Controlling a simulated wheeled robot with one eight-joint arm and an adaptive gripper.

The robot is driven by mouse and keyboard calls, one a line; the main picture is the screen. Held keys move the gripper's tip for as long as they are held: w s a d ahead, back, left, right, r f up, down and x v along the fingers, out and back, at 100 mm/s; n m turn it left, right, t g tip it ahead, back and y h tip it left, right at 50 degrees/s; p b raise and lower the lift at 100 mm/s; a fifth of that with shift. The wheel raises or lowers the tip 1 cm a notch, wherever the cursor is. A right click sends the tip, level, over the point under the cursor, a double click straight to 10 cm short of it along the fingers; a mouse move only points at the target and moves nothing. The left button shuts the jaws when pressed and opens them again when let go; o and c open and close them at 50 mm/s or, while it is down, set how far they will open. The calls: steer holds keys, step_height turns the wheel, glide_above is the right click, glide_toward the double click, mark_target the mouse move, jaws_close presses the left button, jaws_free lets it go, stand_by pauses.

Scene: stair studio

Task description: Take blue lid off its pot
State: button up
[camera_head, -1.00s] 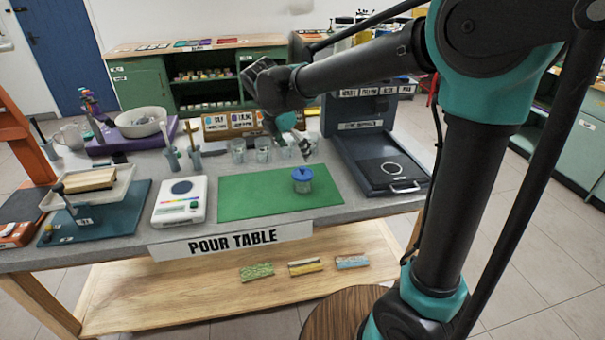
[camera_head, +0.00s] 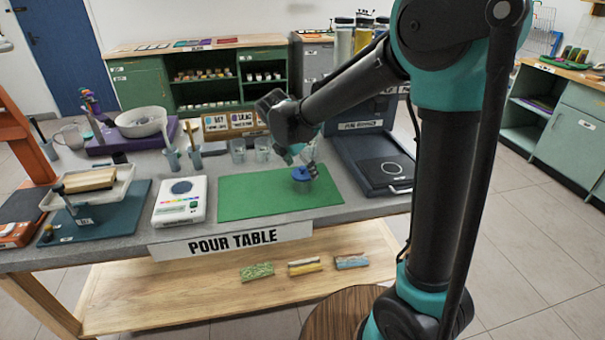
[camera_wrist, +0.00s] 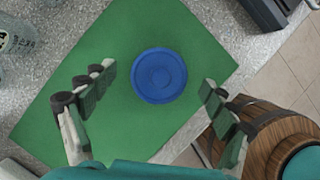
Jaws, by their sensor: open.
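The blue lid (camera_head: 301,173) sits on top of a small clear pot (camera_head: 302,186) near the right end of the green mat (camera_head: 250,197). In the wrist view the lid (camera_wrist: 160,75) is a round blue disc seen from above, and it hides the pot under it. My gripper (camera_wrist: 152,88) is open and empty, with one finger to the left of the lid and one to the right, both apart from it. In the head view my gripper (camera_head: 300,158) is just above and behind the lid, partly hidden by its own wrist.
Clear glasses (camera_head: 250,150) stand behind the mat. A white scale (camera_head: 181,200) is to its left, and a dark tray unit (camera_head: 375,165) with a handle is to its right. The rest of the mat is clear. A round wooden stool (camera_wrist: 262,135) stands beside the table.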

steer(key=c, duration=0.9)
steer(key=shift+c, duration=0.2)
